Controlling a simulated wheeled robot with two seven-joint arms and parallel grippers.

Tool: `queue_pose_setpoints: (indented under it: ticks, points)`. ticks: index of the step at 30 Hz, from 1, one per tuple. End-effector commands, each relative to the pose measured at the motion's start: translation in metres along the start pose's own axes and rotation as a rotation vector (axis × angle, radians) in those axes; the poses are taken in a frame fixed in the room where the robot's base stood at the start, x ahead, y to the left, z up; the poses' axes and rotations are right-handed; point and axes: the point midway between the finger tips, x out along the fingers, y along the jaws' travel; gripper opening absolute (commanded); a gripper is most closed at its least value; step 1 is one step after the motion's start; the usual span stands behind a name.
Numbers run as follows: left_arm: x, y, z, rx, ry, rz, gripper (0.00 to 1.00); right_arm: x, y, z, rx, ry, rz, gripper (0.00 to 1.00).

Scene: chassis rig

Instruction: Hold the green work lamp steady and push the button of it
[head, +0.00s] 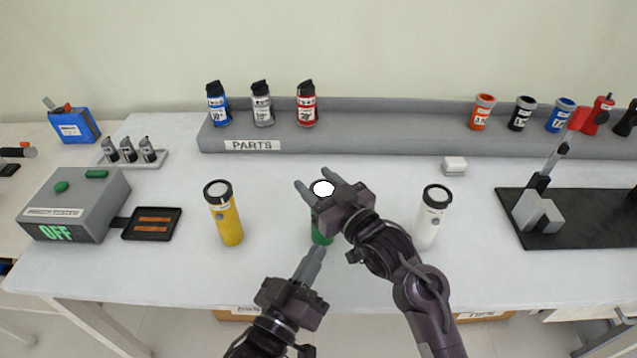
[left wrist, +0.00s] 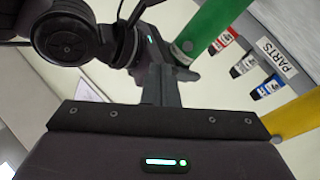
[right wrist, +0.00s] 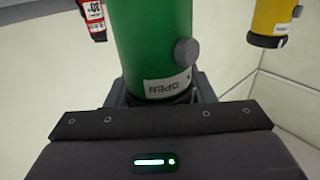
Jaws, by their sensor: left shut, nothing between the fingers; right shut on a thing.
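The green work lamp (head: 321,232) stands in the middle of the table, largely hidden behind my right gripper (head: 316,188). Its round top shows bright white, as if lit. The right gripper is shut on the lamp's body; the right wrist view shows the green body (right wrist: 148,40) between the fingers, with a grey round button (right wrist: 187,52) and an "OPEN" label. My left gripper (head: 314,258) is shut and empty, just below and in front of the lamp. In the left wrist view its fingers (left wrist: 163,80) point near the lamp's button (left wrist: 187,46); contact cannot be told.
A yellow lamp (head: 225,220) stands to the left and a white lamp (head: 431,222) to the right, both with dark tops. A grey box (head: 75,205) reading "OFF" is at the left. A grey parts ledge (head: 400,135) runs along the back. A black stand base (head: 575,225) is right.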

Motion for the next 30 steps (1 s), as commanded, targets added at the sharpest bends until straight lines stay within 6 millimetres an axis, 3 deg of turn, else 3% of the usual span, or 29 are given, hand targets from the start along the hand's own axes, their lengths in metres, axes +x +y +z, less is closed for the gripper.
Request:
queue_pose_setpoints:
  ticks: [6,15,20,30]
  points:
    - [-0.013,0.0,0.002,-0.242,-0.172,0.203,0.0,0.0,0.0,0.0,0.0,0.0,-0.001,0.17]
    - [-0.026,-0.001,0.007,-0.388,-0.321,0.275,0.0,0.0,-0.001,0.0,0.001,0.0,-0.001,0.17]
    - [-0.014,-0.006,0.006,-0.393,-0.324,0.277,0.0,0.0,-0.001,0.0,0.001,0.0,-0.001,0.17]
    - [0.03,-0.024,0.003,-0.392,-0.322,0.277,0.0,0.0,0.0,0.0,0.0,0.0,-0.001,0.17]
